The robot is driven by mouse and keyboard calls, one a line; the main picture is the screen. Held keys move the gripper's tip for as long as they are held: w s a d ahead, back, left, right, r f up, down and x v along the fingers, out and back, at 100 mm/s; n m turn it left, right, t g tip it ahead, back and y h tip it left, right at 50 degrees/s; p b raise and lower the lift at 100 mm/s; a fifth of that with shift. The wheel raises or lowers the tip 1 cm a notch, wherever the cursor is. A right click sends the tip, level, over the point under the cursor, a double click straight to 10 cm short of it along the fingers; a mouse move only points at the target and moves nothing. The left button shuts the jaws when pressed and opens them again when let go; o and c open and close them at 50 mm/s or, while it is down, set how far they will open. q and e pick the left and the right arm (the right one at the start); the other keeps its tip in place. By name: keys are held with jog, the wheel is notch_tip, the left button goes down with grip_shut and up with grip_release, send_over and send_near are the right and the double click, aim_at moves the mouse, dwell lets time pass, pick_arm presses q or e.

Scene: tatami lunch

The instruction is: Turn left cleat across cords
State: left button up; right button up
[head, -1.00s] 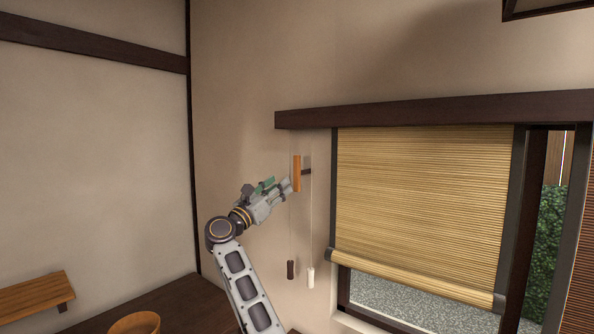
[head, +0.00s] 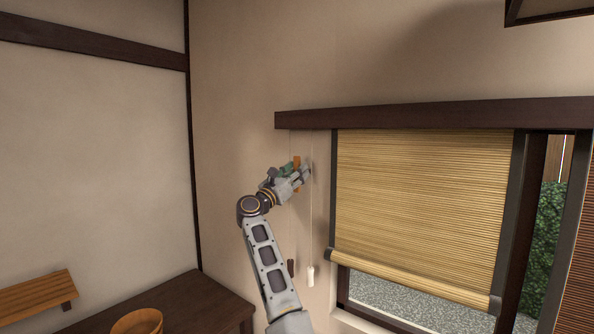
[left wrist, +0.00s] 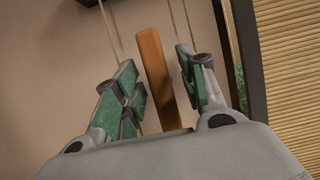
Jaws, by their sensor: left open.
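The wooden cleat (head: 297,160) is on the wall left of the window, mostly hidden behind my left gripper (head: 302,172) in the head view. In the left wrist view the cleat (left wrist: 153,62) is a long orange-brown bar, near upright and slightly tilted. It lies between the two green-padded fingers of my left gripper (left wrist: 158,78), which are open with a gap on each side. Thin cords run beside the cleat, one on its left (left wrist: 110,30) and others on its right. I cannot tell whether the fingers touch the cords. My right gripper is not in view.
A dark cord pull (head: 291,267) and a white cord pull (head: 311,276) hang below my gripper. A bamboo blind (head: 420,210) covers most of the window at right. A dark table (head: 205,305) with a wooden bowl (head: 138,322) is at lower left.

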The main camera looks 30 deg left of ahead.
pick_arm(q)
jog(key=shift+w+r, duration=0.15)
jog(key=shift+w, duration=0.2)
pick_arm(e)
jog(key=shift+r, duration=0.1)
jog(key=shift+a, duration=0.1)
pick_arm(q)
grip_shut()
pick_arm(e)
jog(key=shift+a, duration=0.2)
